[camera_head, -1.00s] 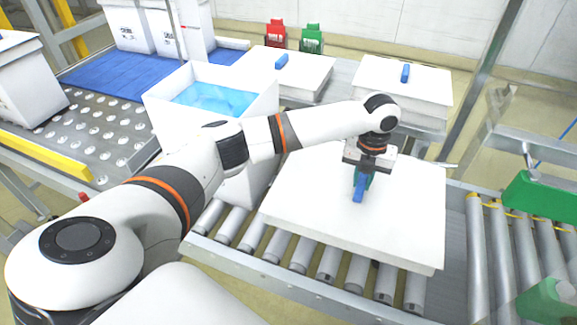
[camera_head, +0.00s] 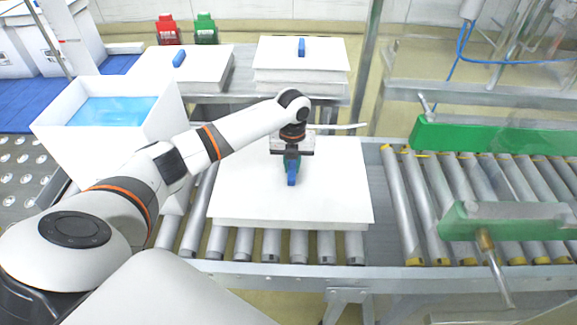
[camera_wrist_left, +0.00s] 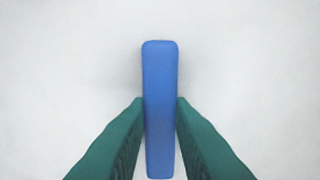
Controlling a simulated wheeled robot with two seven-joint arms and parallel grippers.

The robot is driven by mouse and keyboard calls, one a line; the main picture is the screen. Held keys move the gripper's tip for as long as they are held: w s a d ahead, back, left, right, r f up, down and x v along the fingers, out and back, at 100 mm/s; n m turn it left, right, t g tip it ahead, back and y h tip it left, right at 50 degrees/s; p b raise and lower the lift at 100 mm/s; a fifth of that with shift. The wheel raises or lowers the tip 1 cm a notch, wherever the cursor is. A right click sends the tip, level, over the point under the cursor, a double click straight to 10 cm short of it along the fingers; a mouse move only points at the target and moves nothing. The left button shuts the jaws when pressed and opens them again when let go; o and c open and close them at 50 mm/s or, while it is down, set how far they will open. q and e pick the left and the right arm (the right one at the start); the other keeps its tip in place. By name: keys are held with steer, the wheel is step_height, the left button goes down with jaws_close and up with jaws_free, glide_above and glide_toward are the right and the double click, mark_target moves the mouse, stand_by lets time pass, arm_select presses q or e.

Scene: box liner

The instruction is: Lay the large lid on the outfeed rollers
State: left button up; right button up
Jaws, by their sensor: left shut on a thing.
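The large white lid (camera_head: 240,195) lies flat over the near rollers (camera_head: 252,243), right of the open white box. My left gripper (camera_head: 291,163) is above the lid's middle, shut on its upright blue handle (camera_head: 291,178). In the left wrist view the green fingers of the left gripper (camera_wrist_left: 160,125) press on both sides of the blue handle (camera_wrist_left: 160,75), with plain white lid around it. I cannot tell whether the lid touches the rollers or hangs just above them. My right gripper is not in view.
An open white box (camera_head: 60,125) with a blue liner (camera_head: 112,110) stands left of the lid. Other white lids with blue handles lie behind, at left (camera_head: 205,68) and right (camera_head: 325,55). Green guide parts (camera_head: 500,137) flank more rollers (camera_head: 435,190) at right.

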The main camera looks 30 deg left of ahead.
arm_select(q)
step_height(320, 180, down, 3)
steer(key=shift+f, duration=0.15)
steer(key=shift+f, duration=0.1)
steer(key=o, duration=0.8)
step_height(320, 180, up, 12)
steer(key=shift+r, duration=0.15)
steer(key=shift+w, duration=0.1)
stand_by(0.3)
